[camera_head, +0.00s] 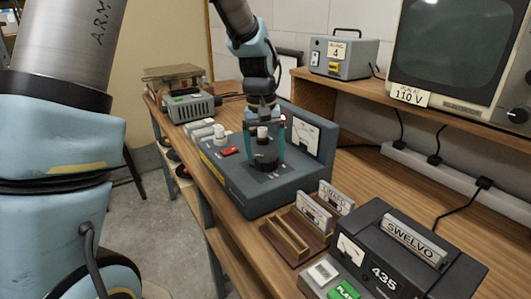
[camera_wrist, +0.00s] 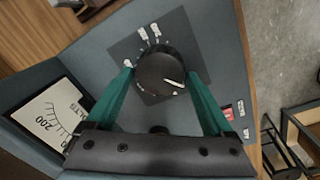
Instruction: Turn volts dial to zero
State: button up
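The volts dial (camera_wrist: 160,72) is a round black knob with a white pointer line, on the sloping top of a blue-grey console (camera_head: 240,188). In the wrist view its pointer aims to the lower right. Small pale labels (camera_wrist: 143,33) stand around the knob. My gripper (camera_head: 266,162) points down over the dial (camera_head: 265,155), its green fingers spread wide, one on each side of the knob. I cannot tell whether they touch it. The volts meter (camera_wrist: 45,117) shows a 200 mark; its needle reading is unclear.
A red switch (camera_head: 230,151) and pale knob (camera_head: 219,138) sit left of the dial. A wooden cassette rack (camera_head: 290,238) and black 435 unit (camera_head: 400,250) stand in front of the console. Another grey instrument (camera_head: 190,107) is behind. A raised shelf carries a monitor (camera_head: 445,45).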

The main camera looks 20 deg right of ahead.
aim_at(262, 155)
jog(key=shift+o, duration=0.8)
notch_tip(262, 155, up, 11)
jog(key=b, duration=0.1)
jog(key=shift+w+a+b, duration=0.15)
jog(key=shift+a+b, duration=0.15)
jog(key=shift+a, duration=0.05)
jog(key=shift+f, duration=0.15)
jog(key=w+a+f+n+t, duration=0.1)
jog(key=a+f, duration=0.3)
jog(key=a, duration=0.5)
jog(key=a+f+n, duration=0.1)
jog(key=a+f, duration=0.2)
jog(key=a, duration=0.6)
jog(key=s+a+f, duration=0.2)
jog(key=s+a, duration=0.1)
jog(key=a, duration=0.2)
jog(key=s+a+f+n, duration=0.1)
jog(key=s+a+f, duration=0.1)
jog(key=a, duration=0.4)
jog(key=shift+s+a+f+t+y, duration=0.3)
jog(key=shift+s+f+t, duration=0.1)
jog(key=shift+f, duration=0.4)
